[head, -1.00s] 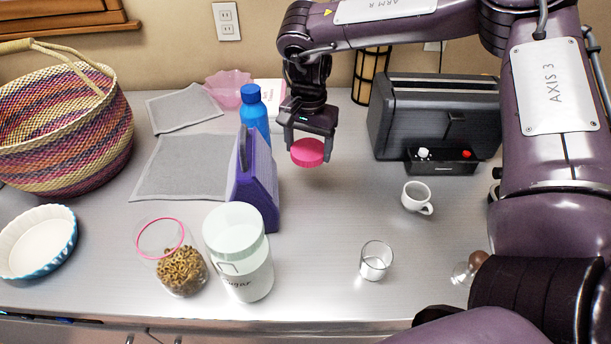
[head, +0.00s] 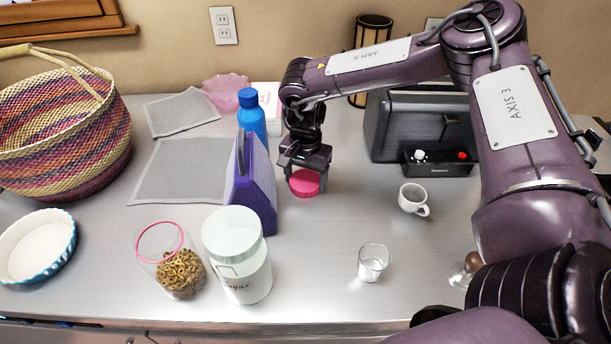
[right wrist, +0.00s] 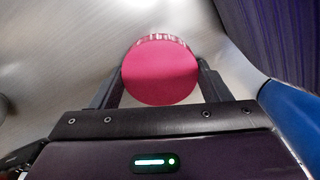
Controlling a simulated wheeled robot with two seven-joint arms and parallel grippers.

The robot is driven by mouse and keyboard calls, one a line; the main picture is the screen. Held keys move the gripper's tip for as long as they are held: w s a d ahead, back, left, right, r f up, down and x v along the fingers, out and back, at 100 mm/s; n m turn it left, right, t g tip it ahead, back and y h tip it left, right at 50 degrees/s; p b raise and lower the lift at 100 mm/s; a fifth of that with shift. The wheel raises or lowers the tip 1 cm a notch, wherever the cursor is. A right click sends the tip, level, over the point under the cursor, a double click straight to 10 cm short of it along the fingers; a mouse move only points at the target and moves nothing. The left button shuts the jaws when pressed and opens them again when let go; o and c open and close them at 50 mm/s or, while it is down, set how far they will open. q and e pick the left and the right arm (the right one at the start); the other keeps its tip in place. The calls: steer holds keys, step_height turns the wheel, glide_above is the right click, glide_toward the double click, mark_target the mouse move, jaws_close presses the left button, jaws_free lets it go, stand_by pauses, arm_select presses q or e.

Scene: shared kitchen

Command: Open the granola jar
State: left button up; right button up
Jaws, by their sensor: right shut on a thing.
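The granola jar (head: 181,272) stands at the front left of the counter, a clear jar with brown ring-shaped pieces inside and a pink rim at its open top. Its pink lid (head: 304,184) is away from it, in my right gripper (head: 305,172). The right gripper is shut on the lid and holds it low at or just above the counter, right of the purple holder. In the right wrist view the round pink lid (right wrist: 160,72) sits between the two fingers. Whether the lid touches the counter I cannot tell. My left gripper is not in view.
A sugar jar (head: 240,275) stands right beside the granola jar. The purple holder (head: 257,190) and blue bottle (head: 252,118) are close left of the right gripper. A glass (head: 373,262), a white cup (head: 413,198) and a toaster (head: 420,120) are to the right. The counter's middle is clear.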

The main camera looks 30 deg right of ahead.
mark_target(306, 180)
steer(key=o, duration=1.1)
steer(key=shift+f, duration=0.15)
step_height(306, 180, up, 12)
steer(key=shift+r+b, duration=0.2)
steer(key=shift+b, duration=0.25)
